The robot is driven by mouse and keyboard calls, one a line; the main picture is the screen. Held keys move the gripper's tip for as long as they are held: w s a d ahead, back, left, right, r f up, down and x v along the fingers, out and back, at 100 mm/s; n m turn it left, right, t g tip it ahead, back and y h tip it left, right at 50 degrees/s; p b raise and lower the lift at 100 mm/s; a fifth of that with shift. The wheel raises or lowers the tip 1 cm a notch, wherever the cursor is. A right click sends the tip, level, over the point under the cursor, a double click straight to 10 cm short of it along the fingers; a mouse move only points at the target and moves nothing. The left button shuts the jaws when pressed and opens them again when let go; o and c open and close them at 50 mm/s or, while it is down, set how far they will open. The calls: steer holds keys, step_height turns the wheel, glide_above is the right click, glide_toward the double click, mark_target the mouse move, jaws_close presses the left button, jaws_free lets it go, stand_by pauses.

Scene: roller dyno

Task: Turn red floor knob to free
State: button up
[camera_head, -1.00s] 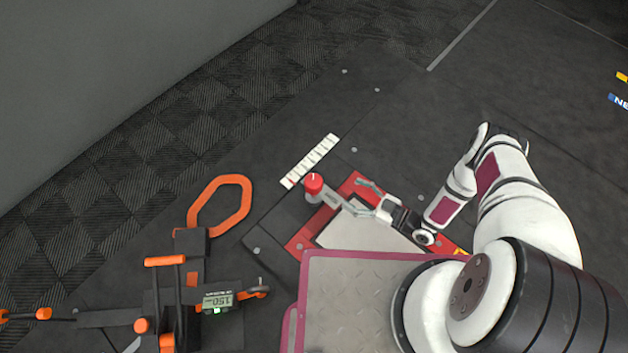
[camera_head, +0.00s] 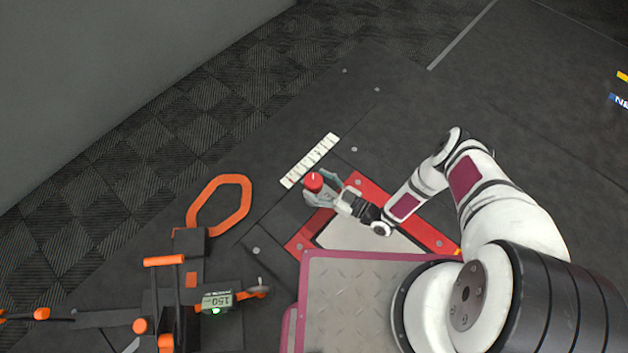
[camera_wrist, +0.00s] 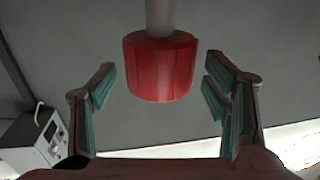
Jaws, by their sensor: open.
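The red knob (camera_head: 313,182) is a short ribbed cylinder with a white mark on its top, beside a white scale strip in the head view. In the wrist view the red knob (camera_wrist: 160,67) sits on a grey shaft, centred between the two fingers. My gripper (camera_head: 321,189) is open at the knob, and in the wrist view its fingers (camera_wrist: 160,92) stand on either side with visible gaps. Neither finger visibly touches the knob. The knob's lower part is partly hidden by the gripper in the head view.
The white scale strip (camera_head: 310,160) lies behind the knob. A red-framed plate (camera_head: 430,238) lies under my arm. An orange loop (camera_head: 246,195) and a digital readout (camera_head: 217,301) are at the left.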

steer(key=shift+x, duration=0.8)
